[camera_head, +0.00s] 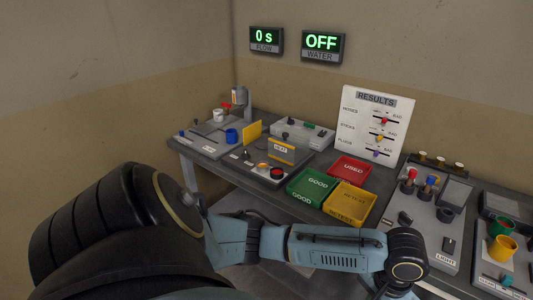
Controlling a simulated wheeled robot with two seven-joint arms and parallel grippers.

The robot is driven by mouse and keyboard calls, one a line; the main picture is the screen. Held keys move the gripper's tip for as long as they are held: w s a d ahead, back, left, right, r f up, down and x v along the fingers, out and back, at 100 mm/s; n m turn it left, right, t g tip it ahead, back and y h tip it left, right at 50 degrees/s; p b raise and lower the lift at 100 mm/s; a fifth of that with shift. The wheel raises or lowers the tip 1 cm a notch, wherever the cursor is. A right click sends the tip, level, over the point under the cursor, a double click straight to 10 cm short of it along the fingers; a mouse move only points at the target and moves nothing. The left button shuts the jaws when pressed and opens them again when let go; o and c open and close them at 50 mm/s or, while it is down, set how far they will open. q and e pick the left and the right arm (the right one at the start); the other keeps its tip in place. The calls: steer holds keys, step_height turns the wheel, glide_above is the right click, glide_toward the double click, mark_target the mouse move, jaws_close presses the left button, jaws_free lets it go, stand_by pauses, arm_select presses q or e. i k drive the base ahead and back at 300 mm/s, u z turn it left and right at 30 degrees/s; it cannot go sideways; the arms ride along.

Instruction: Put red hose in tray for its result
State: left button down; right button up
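I cannot clearly identify the red hose. A small red part (227,105) shows on the left station, and a red-topped piece (412,174) stands on the light station at right. Neither gripper is in view; only my arm links cross the foreground.
The wall displays read 0 s FLOW (265,38) and OFF WATER (321,43). A HEAT station (270,172) stands left of the trays. My arm spans the bench's front edge.

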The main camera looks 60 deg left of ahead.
mark_target(312, 189)
steer(key=u, duration=1)
steer(key=i, duration=0.2)
